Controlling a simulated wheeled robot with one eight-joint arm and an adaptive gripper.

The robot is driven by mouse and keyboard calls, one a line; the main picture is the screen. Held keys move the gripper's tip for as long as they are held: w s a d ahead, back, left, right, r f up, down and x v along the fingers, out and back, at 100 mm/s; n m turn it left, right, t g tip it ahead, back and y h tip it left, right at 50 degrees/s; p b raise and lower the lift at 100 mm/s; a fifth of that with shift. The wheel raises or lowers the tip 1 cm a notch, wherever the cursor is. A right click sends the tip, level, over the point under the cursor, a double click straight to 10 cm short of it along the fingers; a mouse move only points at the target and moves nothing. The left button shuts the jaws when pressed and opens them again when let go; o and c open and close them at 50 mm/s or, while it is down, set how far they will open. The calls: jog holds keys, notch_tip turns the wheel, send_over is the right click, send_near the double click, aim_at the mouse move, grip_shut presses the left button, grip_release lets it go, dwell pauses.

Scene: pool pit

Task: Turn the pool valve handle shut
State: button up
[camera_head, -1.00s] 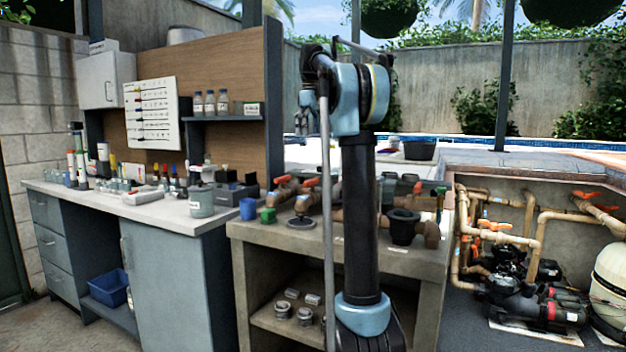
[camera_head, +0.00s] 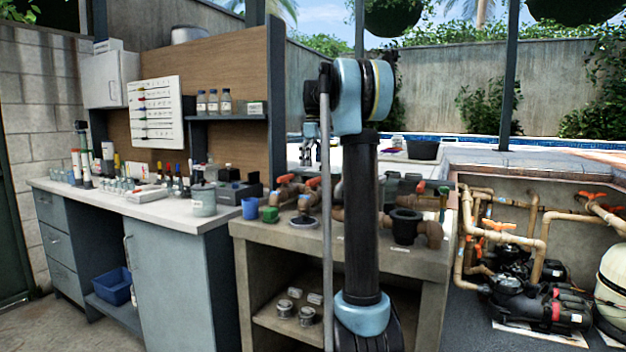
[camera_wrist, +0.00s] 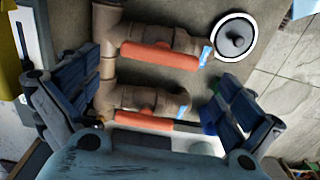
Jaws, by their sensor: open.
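In the wrist view, two orange valve handles sit on brown pipework: an upper handle (camera_wrist: 158,55) and a lower handle (camera_wrist: 143,121). Both lie roughly crosswise in the picture, and each has a small blue tag near its right side. No label shows which is the pool valve. My gripper (camera_wrist: 155,78) is open and empty, its dark blue fingers spread left and right of the pipework.
The concrete bench (camera_head: 390,262) also holds a blue cup (camera_head: 249,208), a green block (camera_head: 270,214) and a black fitting (camera_head: 405,226). A round disc (camera_wrist: 235,38) lies right of the handles. More orange-handled pipes (camera_head: 495,240) stand in the pit at right.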

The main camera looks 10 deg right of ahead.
aim_at(314, 182)
jog(key=shift+f, duration=2.6)
jog(key=c, duration=0.8)
